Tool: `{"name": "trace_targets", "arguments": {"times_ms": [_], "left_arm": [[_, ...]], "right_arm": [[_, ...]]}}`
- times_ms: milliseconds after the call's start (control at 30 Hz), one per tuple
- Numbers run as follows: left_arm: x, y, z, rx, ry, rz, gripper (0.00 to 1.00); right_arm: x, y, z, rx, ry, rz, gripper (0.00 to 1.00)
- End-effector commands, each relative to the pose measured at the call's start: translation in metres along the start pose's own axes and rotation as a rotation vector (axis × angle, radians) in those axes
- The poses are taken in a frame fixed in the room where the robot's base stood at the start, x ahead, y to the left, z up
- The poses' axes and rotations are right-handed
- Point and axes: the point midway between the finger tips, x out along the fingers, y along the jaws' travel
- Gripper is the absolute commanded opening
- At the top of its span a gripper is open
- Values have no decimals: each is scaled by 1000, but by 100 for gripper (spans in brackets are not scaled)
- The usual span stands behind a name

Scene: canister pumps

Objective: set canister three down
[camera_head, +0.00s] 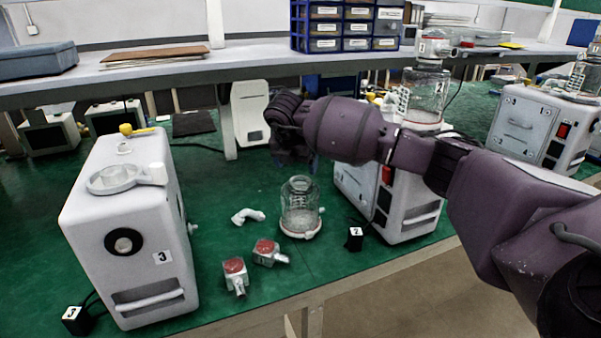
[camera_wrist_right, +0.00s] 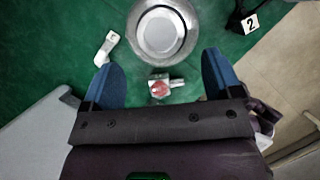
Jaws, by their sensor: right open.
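A clear glass canister (camera_head: 300,205) with a pale base stands upright on the green bench; no number on it is readable. In the right wrist view the canister (camera_wrist_right: 162,30) lies beyond the fingertips, apart from them. My right gripper (camera_wrist_right: 163,68) is open and empty, its blue fingers spread wide above the bench. In the head view it hangs behind and above the canister, its fingertips mostly hidden by the wrist. The white pump labelled 3 (camera_head: 120,215) stands at left, with an empty ring holder (camera_head: 113,179) on top. My left gripper is out of view.
Two red-topped fittings (camera_head: 235,272) (camera_head: 268,250) and a white elbow (camera_head: 247,216) lie beside the canister. A second pump (camera_head: 408,210) stands behind my right arm, with a canister (camera_head: 424,98) above. Another pump (camera_head: 530,125) stands at right. A shelf (camera_head: 130,78) spans the back.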

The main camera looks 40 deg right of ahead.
Motion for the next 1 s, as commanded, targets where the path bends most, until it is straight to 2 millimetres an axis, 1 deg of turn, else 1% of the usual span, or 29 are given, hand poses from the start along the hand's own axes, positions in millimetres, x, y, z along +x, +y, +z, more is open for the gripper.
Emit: {"name": "trace_targets", "arguments": {"times_ms": [33,100,300,400,467,533,567,667,700,767,800,867,900,1000], "left_arm": [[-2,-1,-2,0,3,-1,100],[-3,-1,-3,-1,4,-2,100],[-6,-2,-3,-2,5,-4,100],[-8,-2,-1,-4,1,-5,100],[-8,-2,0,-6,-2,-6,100],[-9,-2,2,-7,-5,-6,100],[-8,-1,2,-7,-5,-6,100],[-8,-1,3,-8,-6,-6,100],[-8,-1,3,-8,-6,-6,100],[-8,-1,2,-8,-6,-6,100],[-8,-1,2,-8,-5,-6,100],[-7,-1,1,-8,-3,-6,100],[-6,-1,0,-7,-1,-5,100],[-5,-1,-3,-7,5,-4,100]], "right_arm": [[-14,0,2,0,-4,5,84],[-26,0,2,1,-3,5,84],[-50,0,1,0,-2,1,84],[-56,0,0,0,0,1,84],[-55,1,-3,-8,10,4,84],[-48,4,-17,-37,48,22,84],[-42,6,-26,-59,78,38,84],[-15,15,-78,-161,229,124,84],[-5,19,-104,-206,311,176,84],[8,23,-148,-265,444,269,84],[14,24,-176,-295,533,337,84],[18,25,-216,-321,661,441,84],[18,25,-240,-327,742,514,84],[13,22,-293,-296,929,701,84]]}}
